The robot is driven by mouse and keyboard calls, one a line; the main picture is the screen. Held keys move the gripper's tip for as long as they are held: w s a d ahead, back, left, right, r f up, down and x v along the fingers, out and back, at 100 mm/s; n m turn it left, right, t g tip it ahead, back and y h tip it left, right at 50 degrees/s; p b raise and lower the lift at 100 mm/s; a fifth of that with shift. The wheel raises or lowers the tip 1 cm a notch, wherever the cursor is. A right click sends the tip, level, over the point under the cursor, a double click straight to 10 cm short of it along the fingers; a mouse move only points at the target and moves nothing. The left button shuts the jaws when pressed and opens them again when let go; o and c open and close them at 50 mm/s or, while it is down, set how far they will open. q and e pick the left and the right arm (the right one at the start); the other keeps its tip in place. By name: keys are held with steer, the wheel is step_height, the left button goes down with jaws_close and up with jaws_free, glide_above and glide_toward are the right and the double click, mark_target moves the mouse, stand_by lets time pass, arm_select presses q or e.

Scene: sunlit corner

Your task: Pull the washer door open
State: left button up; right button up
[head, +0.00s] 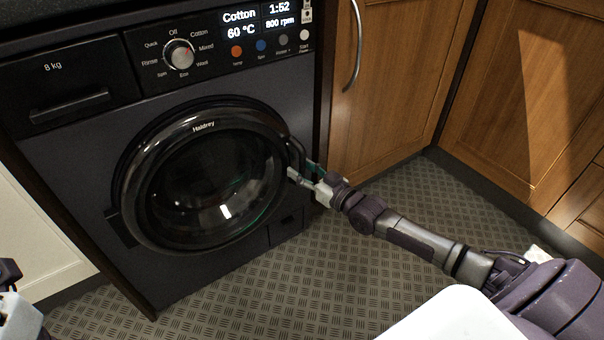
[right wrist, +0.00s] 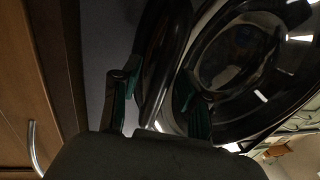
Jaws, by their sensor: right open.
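The dark washer (head: 290,100) stands at the left of the head view. Its round black door (head: 204,127) has a glossy rim and a glass window, and I cannot tell whether it is fully closed. My right gripper (head: 304,171) is at the door's right edge, by the handle. In the right wrist view its two fingers (right wrist: 158,88) are apart, with a dark curved bar (right wrist: 166,65), apparently the door handle, between them. Contact is unclear. Part of my left arm's end (head: 14,305) shows at the lower left corner, its fingers not clear.
A wooden cabinet (head: 395,80) with a curved metal handle (head: 354,45) is right of the washer. More wooden cabinets (head: 535,90) line the right. The patterned floor (head: 330,260) before the washer is clear apart from my own arm and body. A pale panel (head: 30,240) is at left.

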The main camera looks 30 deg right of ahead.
steer(key=shift+w, duration=0.1)
jaws_close()
steer(key=shift+s, duration=0.2)
stand_by(0.4)
